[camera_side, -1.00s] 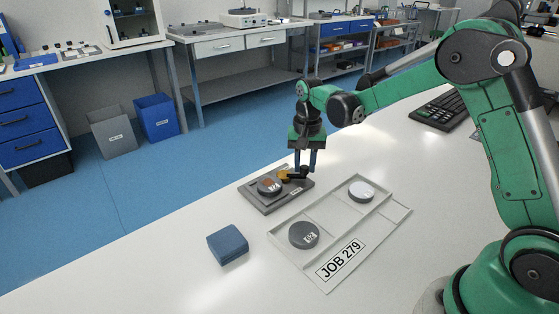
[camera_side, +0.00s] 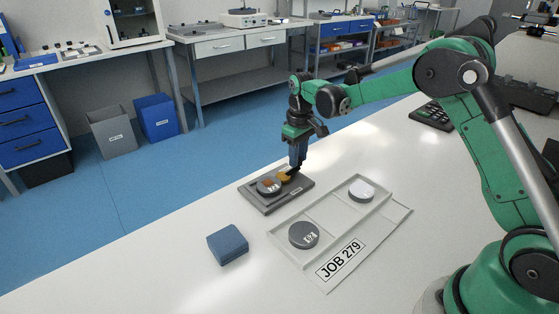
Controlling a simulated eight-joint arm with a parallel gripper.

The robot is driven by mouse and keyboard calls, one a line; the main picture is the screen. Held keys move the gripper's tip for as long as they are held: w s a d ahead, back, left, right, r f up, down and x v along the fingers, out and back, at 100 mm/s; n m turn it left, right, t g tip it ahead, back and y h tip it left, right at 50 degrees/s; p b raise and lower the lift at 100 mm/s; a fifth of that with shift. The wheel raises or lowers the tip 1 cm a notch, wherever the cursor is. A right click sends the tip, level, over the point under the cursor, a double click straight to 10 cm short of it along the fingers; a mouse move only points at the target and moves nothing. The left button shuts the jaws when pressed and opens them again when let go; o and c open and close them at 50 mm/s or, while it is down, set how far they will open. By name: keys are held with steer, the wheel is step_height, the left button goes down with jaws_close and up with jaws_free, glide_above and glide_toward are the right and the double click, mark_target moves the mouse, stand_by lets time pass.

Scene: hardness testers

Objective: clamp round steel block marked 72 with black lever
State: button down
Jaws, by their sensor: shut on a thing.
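A round steel block (camera_side: 266,188) sits on the dark grey clamp base (camera_side: 268,207). Its marking cannot be read from here. A brass-coloured clamp part (camera_side: 285,177) lies beside and partly over the block. My gripper (camera_side: 294,168) is at the right end of the base, shut on the black lever (camera_side: 292,171), which is mostly hidden by the fingers.
A light grey tray (camera_side: 332,216) labelled JOB 279 holds a dark round block (camera_side: 303,234) with an unclear marking and a pale round block (camera_side: 361,190). A blue block (camera_side: 228,245) lies at front left. The white table in front is clear.

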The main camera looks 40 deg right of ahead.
steer(key=shift+w+n, duration=0.2)
steer(key=shift+n, duration=0.4)
steer(key=c, duration=0.6)
jaws_free()
steer(key=shift+r, duration=0.15)
steer(key=shift+r, duration=2.7)
